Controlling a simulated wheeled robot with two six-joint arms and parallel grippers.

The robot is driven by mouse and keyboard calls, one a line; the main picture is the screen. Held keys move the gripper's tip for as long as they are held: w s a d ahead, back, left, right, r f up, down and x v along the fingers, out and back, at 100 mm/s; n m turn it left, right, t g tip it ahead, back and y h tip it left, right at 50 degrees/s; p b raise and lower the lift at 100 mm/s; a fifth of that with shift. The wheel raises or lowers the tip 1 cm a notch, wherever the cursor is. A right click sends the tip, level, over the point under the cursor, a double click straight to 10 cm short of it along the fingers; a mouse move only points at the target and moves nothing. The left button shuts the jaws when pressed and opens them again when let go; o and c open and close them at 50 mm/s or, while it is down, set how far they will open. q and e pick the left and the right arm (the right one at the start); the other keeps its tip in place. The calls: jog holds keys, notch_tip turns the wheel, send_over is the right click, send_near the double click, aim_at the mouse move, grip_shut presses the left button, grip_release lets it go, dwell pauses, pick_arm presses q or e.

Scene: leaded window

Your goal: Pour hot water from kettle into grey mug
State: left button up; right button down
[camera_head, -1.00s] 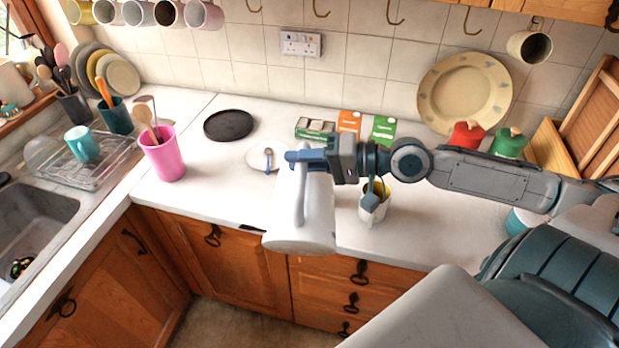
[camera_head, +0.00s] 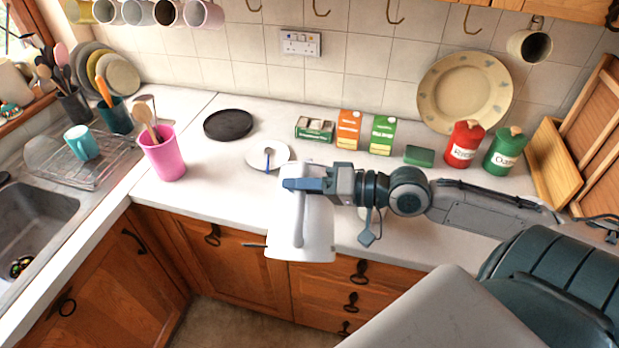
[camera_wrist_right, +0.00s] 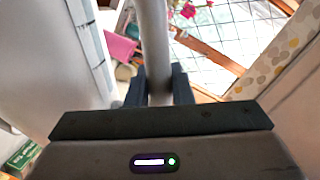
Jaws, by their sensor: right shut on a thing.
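The white kettle (camera_head: 318,225) hangs in front of the counter edge, apparently clear of the worktop. My right gripper (camera_head: 300,185) is shut on its handle, which also shows upright between the fingers in the wrist view (camera_wrist_right: 156,50). The spout and any water are not visible. A pale mug (camera_head: 376,214) stands on the counter behind my right wrist, just right of the kettle. It is almost wholly hidden, and I cannot tell whether it is the grey one. My left gripper is not in view.
Tea boxes (camera_head: 348,130), a red canister (camera_head: 464,145) and a green canister (camera_head: 503,152) stand near the wall. A pink utensil pot (camera_head: 165,160) stands left. Mugs hang above.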

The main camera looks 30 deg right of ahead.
aim_at(302, 213)
jog(key=shift+s+a+f+n, duration=0.25)
jog(key=shift+s+a+n, duration=0.35)
jog(key=shift+s+n, duration=0.2)
